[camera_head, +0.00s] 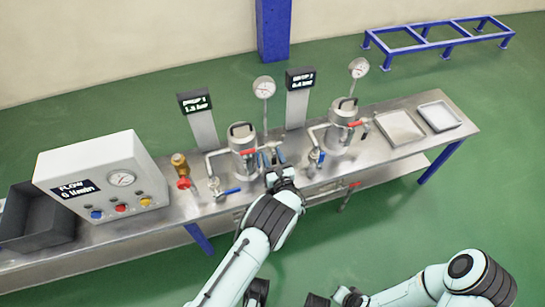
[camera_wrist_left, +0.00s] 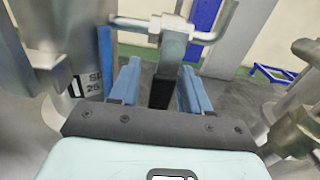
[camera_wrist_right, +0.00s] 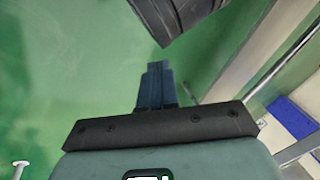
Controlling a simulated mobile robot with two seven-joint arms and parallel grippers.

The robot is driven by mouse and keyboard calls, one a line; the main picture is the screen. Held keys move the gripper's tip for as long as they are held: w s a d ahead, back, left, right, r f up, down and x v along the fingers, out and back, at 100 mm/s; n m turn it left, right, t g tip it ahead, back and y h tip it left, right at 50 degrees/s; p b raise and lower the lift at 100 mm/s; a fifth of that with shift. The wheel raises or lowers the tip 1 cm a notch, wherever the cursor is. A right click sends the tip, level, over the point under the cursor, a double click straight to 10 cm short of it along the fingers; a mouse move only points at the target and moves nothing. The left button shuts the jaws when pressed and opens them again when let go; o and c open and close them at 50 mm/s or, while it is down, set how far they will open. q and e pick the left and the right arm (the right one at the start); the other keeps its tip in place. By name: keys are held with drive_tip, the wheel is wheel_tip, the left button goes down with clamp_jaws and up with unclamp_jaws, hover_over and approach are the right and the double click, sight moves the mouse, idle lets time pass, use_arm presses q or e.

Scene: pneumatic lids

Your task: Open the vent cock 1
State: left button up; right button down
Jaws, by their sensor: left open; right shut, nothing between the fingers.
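The first vessel (camera_head: 243,140) is a steel cylinder with a dark handle on its lid.
The second vessel (camera_head: 342,122) stands right on the steel bench. A grey flow box (camera_head: 103,178), a brass valve (camera_head: 180,166) and a blue-handled valve (camera_head: 228,192) are left. Gauge 1 (camera_head: 264,88) and its display (camera_head: 195,103) stand behind. Two trays (camera_head: 399,127) are far right.

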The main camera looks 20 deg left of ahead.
use_arm(q)
clamp_jaws()
